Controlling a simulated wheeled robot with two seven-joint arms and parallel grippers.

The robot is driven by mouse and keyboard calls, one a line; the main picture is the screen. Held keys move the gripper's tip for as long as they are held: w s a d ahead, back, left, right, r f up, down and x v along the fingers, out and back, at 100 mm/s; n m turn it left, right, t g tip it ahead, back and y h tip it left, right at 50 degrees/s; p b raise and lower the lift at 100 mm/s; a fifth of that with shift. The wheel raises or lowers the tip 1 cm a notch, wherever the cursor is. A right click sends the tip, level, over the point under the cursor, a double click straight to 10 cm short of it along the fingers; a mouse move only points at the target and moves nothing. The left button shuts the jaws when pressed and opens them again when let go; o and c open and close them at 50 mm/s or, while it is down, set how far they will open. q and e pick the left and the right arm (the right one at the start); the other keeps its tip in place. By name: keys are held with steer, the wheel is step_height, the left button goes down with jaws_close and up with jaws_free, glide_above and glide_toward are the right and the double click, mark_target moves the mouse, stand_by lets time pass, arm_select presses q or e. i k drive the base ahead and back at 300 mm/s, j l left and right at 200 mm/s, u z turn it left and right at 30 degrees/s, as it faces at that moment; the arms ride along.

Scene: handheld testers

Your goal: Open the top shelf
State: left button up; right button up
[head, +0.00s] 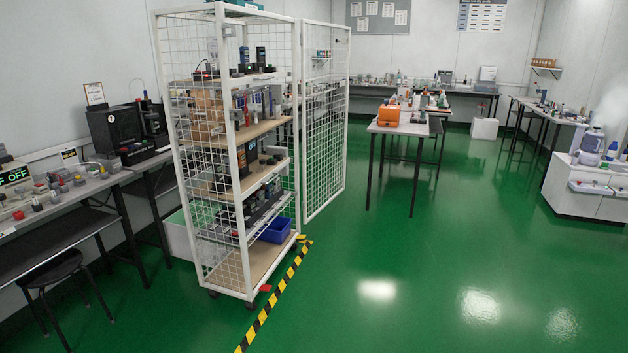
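A tall white wire-mesh shelf cage (233,160) on castors stands left of centre. Its mesh door (324,120) stands swung open to the right side. The top shelf (252,78) holds several upright dark handheld devices (262,57). The shelf below it (262,128) holds several blue and dark handheld tools (256,103). Lower shelves hold dark devices and a blue bin (276,230). Neither of my grippers shows in the head view.
Yellow-black floor tape (275,292) runs along the cage's front. A cluttered bench (60,205) and a black stool (62,285) stand at left. A table (398,127) with an orange case (389,115) stands behind. The green floor (430,260) at right is clear.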

mark_target(247, 73)
steer(key=i, duration=1.7)
